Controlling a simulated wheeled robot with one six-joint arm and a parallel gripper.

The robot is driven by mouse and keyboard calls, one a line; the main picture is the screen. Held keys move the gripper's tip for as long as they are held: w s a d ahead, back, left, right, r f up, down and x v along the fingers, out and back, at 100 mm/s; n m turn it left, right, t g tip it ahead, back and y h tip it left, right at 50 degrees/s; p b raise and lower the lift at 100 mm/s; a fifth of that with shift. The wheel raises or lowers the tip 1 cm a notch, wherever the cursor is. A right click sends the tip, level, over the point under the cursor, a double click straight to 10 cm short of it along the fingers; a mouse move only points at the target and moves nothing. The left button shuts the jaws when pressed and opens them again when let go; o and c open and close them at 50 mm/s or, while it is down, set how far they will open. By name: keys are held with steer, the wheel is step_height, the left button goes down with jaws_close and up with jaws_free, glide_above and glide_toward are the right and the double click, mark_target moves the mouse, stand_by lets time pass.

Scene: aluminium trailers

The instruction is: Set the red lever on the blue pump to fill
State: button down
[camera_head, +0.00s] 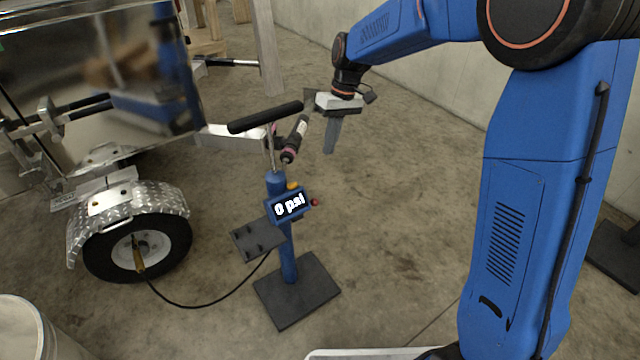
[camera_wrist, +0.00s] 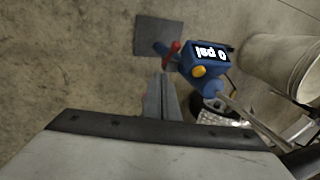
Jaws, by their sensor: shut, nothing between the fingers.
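The blue pump (camera_head: 276,187) stands upright on a dark square base plate, with a display box (camera_head: 290,205) reading "0 psi" and a black T-handle on top. The red lever shows as a small red end (camera_head: 315,202) at the box's right side, and as a longer red bar in the wrist view (camera_wrist: 172,50). A yellow knob (camera_wrist: 199,71) sits on the box. My gripper (camera_head: 330,150) is shut and empty, fingers pointing down, above and right of the box in the head view. In the wrist view its fingertips (camera_wrist: 162,76) appear just below the lever; contact cannot be told.
A shiny trailer with a wheel (camera_head: 135,247) stands at the left. A black hose (camera_head: 205,304) runs from the pump to a brass fitting at the wheel. A pale bucket (camera_head: 25,325) is at the lower left. Concrete floor right of the pump is clear.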

steer(key=shift+f, duration=0.15)
steer(key=s+a+f, duration=0.3)
steer(key=s+f, duration=0.1)
steer(key=f, duration=0.7)
steer(key=shift+s+f, duration=0.15)
steer(key=shift+s, duration=0.25)
steer(key=shift+a, duration=0.1)
steer(key=shift+s, duration=0.1)
steer(key=shift+s+d+f+t+y, duration=0.2)
steer(key=shift+s+d+t+y, duration=0.1)
